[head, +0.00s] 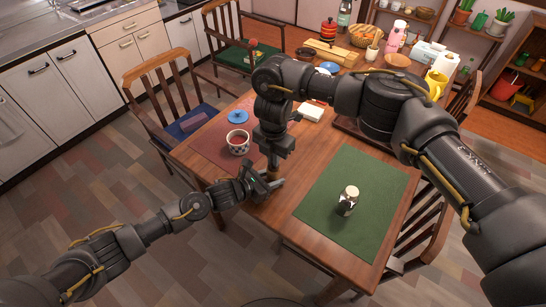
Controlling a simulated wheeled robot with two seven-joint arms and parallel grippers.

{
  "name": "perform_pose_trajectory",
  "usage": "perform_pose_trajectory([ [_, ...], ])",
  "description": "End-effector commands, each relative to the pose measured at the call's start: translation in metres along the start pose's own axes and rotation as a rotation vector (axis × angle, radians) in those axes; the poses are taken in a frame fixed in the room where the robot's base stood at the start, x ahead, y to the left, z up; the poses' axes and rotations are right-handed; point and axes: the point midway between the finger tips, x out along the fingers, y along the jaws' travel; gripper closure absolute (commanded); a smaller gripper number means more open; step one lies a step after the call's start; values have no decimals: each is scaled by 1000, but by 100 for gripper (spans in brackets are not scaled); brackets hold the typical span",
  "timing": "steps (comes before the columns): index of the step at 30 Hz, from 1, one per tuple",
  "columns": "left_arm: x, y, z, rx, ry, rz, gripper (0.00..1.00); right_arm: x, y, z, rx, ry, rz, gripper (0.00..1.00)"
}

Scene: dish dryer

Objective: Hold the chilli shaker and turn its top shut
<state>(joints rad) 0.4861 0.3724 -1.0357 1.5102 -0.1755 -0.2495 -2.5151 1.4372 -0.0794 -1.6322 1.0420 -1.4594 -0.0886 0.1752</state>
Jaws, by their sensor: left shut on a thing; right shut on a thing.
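The chilli shaker (273,173) is a small brownish thing, mostly hidden between my two grippers near the table's front left edge. My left gripper (268,184) comes in from the left and is shut on its lower part. My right gripper (273,160) points down from above and is shut on its upper part. The shaker looks roughly upright. Its top is covered by my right gripper, so I cannot tell how far it is turned.
A black-and-white shaker (348,200) stands on the green mat (325,215) to the right. A patterned cup (238,143) with red contents and a blue round lid (238,116) are at the left.

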Motion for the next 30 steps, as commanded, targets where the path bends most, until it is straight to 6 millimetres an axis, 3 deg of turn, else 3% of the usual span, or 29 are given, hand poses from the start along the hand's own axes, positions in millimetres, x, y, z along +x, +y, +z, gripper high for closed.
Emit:
perform_pose_trajectory([
  [16,0,-1,-1,0,2,-2,85,0,0,2,26,-4,1,100],
  [17,0,-1,-1,0,2,-2,85,0,0,2,25,-4,1,90],
  [21,0,-1,-1,0,2,-2,85,0,0,1,24,-3,1,72],
  [30,0,0,-1,0,2,-1,85,-1,0,1,23,-2,0,70],
])
